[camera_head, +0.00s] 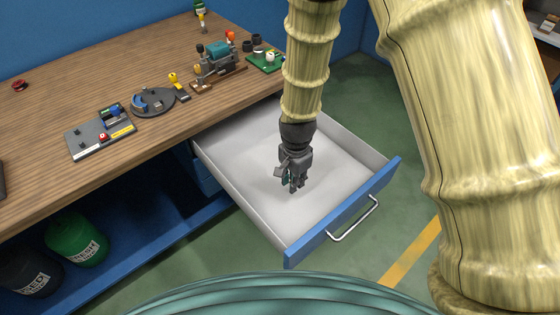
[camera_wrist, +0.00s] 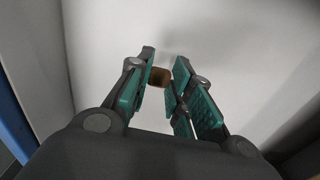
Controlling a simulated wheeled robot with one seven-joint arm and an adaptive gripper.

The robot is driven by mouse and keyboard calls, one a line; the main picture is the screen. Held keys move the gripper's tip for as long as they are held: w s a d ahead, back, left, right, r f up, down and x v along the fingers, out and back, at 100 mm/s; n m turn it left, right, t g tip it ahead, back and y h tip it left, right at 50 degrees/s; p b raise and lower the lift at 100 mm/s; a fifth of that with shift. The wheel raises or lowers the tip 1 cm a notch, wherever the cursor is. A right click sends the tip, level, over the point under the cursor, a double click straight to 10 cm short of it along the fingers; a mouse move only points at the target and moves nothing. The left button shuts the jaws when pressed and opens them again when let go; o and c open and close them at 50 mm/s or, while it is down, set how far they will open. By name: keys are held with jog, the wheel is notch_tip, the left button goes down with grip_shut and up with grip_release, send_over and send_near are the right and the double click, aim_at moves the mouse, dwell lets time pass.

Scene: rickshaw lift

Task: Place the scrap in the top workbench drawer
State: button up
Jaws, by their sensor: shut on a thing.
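The top workbench drawer (camera_head: 240,150) is pulled open, with a white inside and a blue front (camera_head: 345,215) with a metal handle. My gripper (camera_head: 292,186) points down over the middle of the drawer, inside its outline. In the wrist view my gripper (camera_wrist: 163,85) has its green-padded fingers closed around a small brown piece, the scrap (camera_wrist: 161,76). Most of the scrap is hidden by the fingers. The white drawer floor (camera_wrist: 230,40) lies beyond the fingertips. I cannot tell whether the scrap touches it. No other thing shows in the drawer.
The wooden workbench top (camera_head: 60,110) holds a grey fixture board (camera_head: 100,138), a round fixture (camera_head: 152,101), a teal machine (camera_head: 217,58) and a green board (camera_head: 267,60). Green and dark canisters stand on the blue shelf below. The drawer's walls surround my gripper.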

jog(key=p, duration=0.3)
send_over(330, 171)
jog(key=shift+f, duration=0.8)
jog(key=shift+f+p, duration=0.5)
jog(key=shift+f, duration=1.3)
jog(key=shift+f, duration=0.15)
jog(key=o, duration=0.6)
jog(key=shift+o, duration=0.2)
notch_tip(330, 171, up, 12)
jog(key=b, duration=0.2)
jog(key=shift+r, duration=0.2)
